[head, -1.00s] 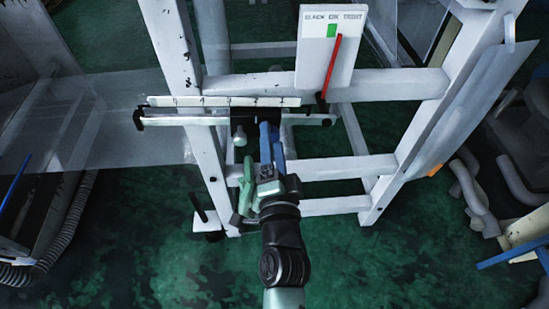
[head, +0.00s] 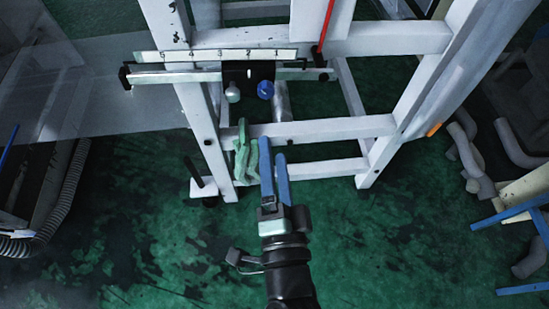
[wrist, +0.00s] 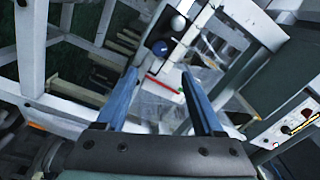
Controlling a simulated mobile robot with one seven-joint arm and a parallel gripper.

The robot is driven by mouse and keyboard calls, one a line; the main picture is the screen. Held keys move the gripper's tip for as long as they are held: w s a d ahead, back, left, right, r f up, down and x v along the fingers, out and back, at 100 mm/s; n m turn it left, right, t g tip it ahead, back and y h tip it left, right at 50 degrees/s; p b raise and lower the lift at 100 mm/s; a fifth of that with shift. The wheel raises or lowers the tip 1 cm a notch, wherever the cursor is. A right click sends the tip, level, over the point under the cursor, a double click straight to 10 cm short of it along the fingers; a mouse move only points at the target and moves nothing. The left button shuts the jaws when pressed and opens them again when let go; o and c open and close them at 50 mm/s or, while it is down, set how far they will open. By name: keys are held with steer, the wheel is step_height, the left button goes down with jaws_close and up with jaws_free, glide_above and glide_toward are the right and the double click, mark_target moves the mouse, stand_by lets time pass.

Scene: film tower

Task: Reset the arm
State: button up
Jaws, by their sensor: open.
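My gripper (head: 273,150) points up the picture in the head view, with its two blue fingers apart and nothing between them. Its tips are below the blue knob (head: 265,89) and clear of it. A pale knob (head: 233,93) is left of the blue one, on a dark carriage under the numbered white scale (head: 190,57). In the wrist view my open gripper (wrist: 160,77) shows with a gap between the fingers. There the blue knob (wrist: 157,48) and the pale knob (wrist: 178,22) lie beyond the fingertips.
A white frame (head: 330,128) stands ahead, with a green lever-like part (head: 242,150) close left of my fingers. A red pointer (head: 326,25) is above. Pipes (head: 470,165) lie at right. The green floor (head: 170,240) is open at lower left.

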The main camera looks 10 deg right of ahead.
stand_by(0.5)
steer(key=w+a+r+n+t+y, duration=0.1)
steer(key=w+r+n+t, duration=0.15)
steer(key=r, duration=0.65)
steer(key=w+a+r+n+t+y, duration=0.15)
steer(key=r+n, duration=0.25)
steer(key=r, duration=0.4)
steer(key=w+a+r+n+t, duration=0.1)
steer(key=w+a+r+n, duration=0.15)
steer(key=r, duration=0.65)
steer(key=s+d+r+n+t+h+p, duration=0.15)
steer(key=r+p, duration=0.55)
steer(key=r, duration=0.7)
steer(key=s+r+n+t+p, duration=0.1)
steer(key=s+r+p, duration=0.35)
steer(key=r, duration=0.85)
steer(key=s+d+r+n+t+h+p, duration=0.1)
steer(key=r+n+t+p, duration=0.1)
steer(key=r+p, duration=0.95)
step_height(320, 180, down, 59)
steer(key=b, duration=6.4)
steer(key=shift+w+a, duration=0.15)
steer(key=shift+w, duration=0.05)
steer(key=shift+g, duration=0.25)
